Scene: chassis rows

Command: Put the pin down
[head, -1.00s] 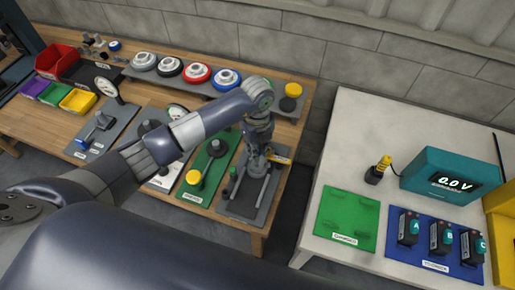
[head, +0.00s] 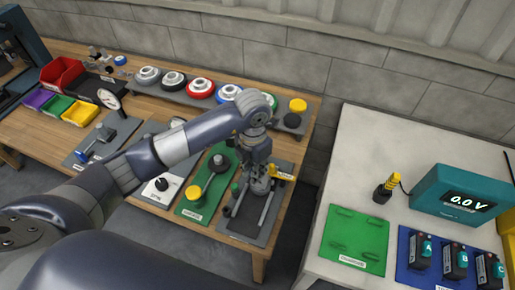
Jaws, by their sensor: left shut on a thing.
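My left gripper (head: 262,186) is low over the dark grey board (head: 240,227) at the right end of the wooden table. It is shut on the pin, which the fingers and wrist hide almost wholly. I cannot tell whether the pin touches the board. Beside the gripper on this board are a grey bar (head: 266,208), a small green-topped peg (head: 235,188) and a yellow-handled piece (head: 281,173). My right gripper is not in view.
Behind is a rack of round discs (head: 200,88). Across a gap to the right, a pale table holds a green mat (head: 358,240), a teal meter (head: 462,195) and a blue mat (head: 410,262).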

